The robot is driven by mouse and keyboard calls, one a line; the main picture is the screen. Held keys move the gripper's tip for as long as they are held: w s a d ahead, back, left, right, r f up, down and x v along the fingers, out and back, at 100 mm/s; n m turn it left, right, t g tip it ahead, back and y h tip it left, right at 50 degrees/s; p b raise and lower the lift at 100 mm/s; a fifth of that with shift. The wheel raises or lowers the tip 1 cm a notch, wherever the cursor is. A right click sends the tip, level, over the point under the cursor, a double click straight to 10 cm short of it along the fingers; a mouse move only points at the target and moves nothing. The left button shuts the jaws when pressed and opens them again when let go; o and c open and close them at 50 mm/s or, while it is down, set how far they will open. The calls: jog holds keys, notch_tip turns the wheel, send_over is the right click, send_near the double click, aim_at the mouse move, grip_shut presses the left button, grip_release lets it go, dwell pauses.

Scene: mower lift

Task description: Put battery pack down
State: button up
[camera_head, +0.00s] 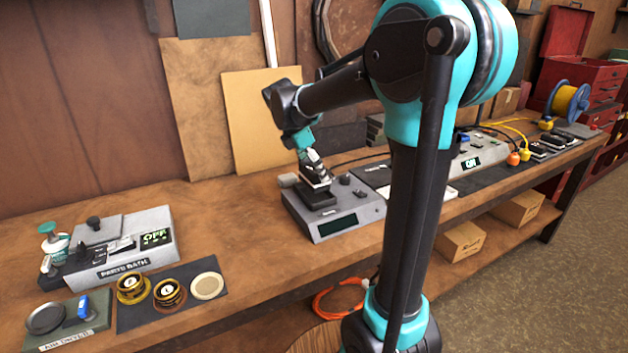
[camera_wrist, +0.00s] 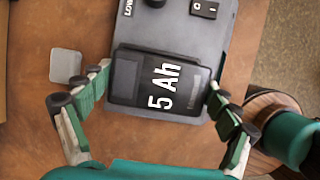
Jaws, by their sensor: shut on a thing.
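The battery pack is a dark block marked "5 Ah" (camera_wrist: 165,85) in the wrist view. My gripper (camera_wrist: 158,78) has one finger on each side of it and is shut on it. In the head view my gripper (camera_head: 314,168) points down at a grey bench unit (camera_head: 345,220) with a dark screen and a knob. The pack is at the dark raised seat on top of this unit. It lies flat, with its label facing up to the wrist camera. Whether its underside touches the seat is hard to tell.
A parts bath unit (camera_head: 120,262) reading OFF stands on the left of the wooden bench (camera_head: 235,235), with coils and a disc on a dark mat (camera_head: 205,300). More units stand to the right. In the wrist view, a pale square (camera_wrist: 66,66) lies beside the unit.

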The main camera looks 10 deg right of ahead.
jog(key=shift+f, duration=1.85)
jog(key=shift+f, duration=0.3)
jog(key=o, duration=1.3)
jog(key=shift+o, duration=0.2)
jog(key=v, duration=1.2)
jog(key=shift+r, duration=0.35)
jog(key=shift+d, duration=0.1)
